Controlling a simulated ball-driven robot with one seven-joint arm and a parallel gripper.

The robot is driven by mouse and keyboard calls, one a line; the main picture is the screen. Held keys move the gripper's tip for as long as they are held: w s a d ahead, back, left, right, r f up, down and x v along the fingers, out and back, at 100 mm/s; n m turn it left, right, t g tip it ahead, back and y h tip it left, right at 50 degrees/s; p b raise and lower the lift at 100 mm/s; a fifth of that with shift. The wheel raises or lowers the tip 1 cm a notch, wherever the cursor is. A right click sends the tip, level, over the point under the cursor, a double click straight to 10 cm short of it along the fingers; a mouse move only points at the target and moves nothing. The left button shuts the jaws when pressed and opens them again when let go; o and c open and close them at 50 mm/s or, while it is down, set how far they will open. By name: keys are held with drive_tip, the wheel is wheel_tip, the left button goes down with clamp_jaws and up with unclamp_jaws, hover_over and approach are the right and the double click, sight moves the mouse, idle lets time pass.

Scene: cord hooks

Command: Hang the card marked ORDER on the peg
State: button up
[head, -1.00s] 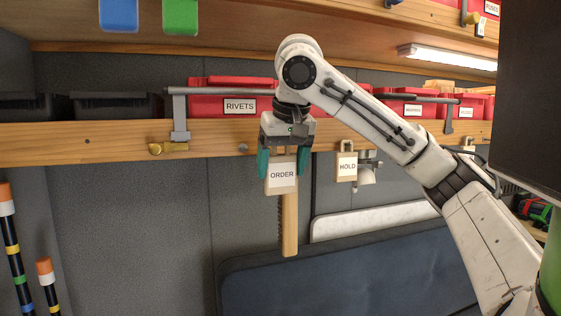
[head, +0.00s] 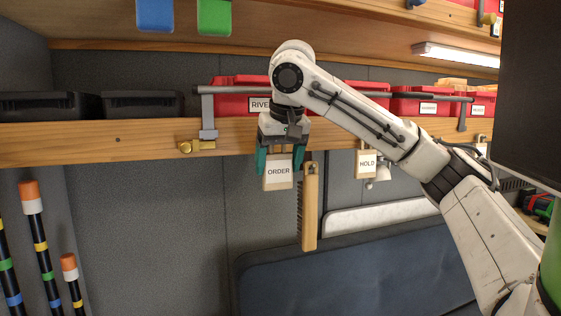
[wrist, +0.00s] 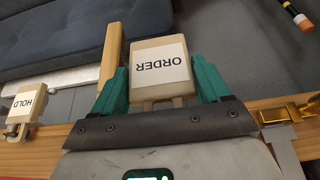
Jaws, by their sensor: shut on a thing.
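The ORDER card (head: 278,183), a tan tag with a white label, is held upright between the teal fingers of my gripper (head: 279,166). In the wrist view, the ORDER card (wrist: 160,45) sits between my gripper's fingers (wrist: 160,75). A brass peg (head: 197,146) sticks out from the wooden rail (head: 80,143), left of the card and apart from it. A brass peg (wrist: 275,114) also shows at the right in the wrist view.
A wooden-handled tool (head: 310,210) hangs just right of the card. The HOLD card (head: 367,163) hangs farther right, beside my arm. Red bins (head: 235,86) and black bins (head: 45,105) stand above the rail. The wall between the brass peg and the striped poles (head: 38,235) is clear.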

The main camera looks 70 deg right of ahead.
drive_tip(key=shift+w+d+f+p, duration=0.1)
drive_tip(key=shift+w+d+p, duration=0.2)
drive_tip(key=shift+w+d, duration=0.55)
drive_tip(key=shift+w+d+f+p, duration=0.1)
drive_tip(key=shift+w+d+p, duration=0.2)
drive_tip(key=shift+w+d, duration=0.45)
drive_tip(key=shift+w+d+f, duration=0.2)
drive_tip(key=shift+d, duration=0.2)
drive_tip(key=shift+w+d+f, duration=0.15)
drive_tip(key=shift+w+d, duration=0.05)
drive_tip(key=shift+d, duration=0.15)
drive_tip(key=o, duration=1)
drive_tip(key=b+v, duration=0.1)
drive_tip(key=v, duration=0.9)
drive_tip(key=shift+s+a+r, duration=0.1)
drive_tip(key=shift+s+r, duration=0.1)
drive_tip(key=shift+r, duration=0.1)
